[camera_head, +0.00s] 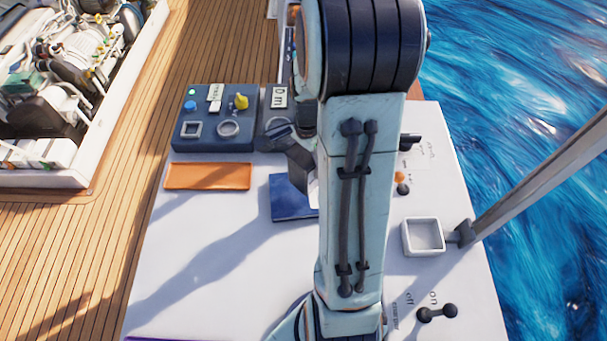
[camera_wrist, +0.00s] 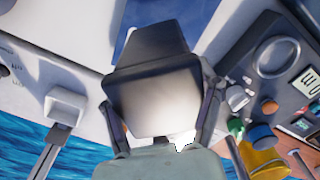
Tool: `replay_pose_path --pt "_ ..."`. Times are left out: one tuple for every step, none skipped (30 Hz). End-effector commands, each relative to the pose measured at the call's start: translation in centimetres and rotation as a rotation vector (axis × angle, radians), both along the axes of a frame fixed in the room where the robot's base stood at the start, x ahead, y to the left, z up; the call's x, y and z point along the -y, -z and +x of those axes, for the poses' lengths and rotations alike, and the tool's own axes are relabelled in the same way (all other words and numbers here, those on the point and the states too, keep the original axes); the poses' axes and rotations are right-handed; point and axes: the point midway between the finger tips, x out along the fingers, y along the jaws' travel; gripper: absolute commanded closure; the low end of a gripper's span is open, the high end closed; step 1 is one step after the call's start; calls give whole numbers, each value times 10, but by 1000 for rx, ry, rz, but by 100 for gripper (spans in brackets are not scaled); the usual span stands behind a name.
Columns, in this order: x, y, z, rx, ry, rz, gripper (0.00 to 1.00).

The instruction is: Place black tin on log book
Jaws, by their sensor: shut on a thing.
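The black tin (camera_wrist: 148,55) fills the middle of the wrist view, with a dark edge and a pale, bright face. My gripper (camera_wrist: 160,112) is shut on it, one finger on each side. In the head view my gripper (camera_head: 298,150) is mostly hidden behind my arm, and I cannot make out the tin clearly there. The blue log book (camera_head: 290,200) lies flat on the white top, its right part hidden by my arm. A strip of blue, seemingly the log book (camera_wrist: 187,22), shows past the tin in the wrist view. The gripper is raised close to the book; the exact gap is unclear.
A dark blue control panel (camera_head: 185,143) with a ring, square frame and yellow knob stands behind left. An orange flat piece (camera_head: 207,176) lies left of the book. A white square holder (camera_head: 423,237) and black switches (camera_head: 437,313) are at right. The white top's (camera_head: 220,270) front left is clear.

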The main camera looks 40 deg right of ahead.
Motion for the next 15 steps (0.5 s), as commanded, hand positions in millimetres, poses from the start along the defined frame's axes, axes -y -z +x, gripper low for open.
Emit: replay_pose_path --pt "0 6 0 -1 -1 1 76" --pt "0 9 0 -1 -1 1 76" --pt "0 14 0 -1 -1 1 76" --pt "-1 18 0 -1 -1 1 76" --pt "-1 23 0 -1 -1 2 76" --pt "-1 30 0 -2 -1 2 76" --pt "0 34 0 -2 -1 2 76" --pt "-1 38 0 -1 -1 2 76" --pt "0 43 0 -1 -1 1 76" --pt "0 45 0 0 -2 1 76" --pt "0 46 0 1 -2 0 76" --pt "0 46 1 2 -2 -2 76" --pt "0 46 1 2 -2 -2 76" --pt "0 46 1 3 -2 -2 76" --pt "0 46 1 3 -2 -2 76"
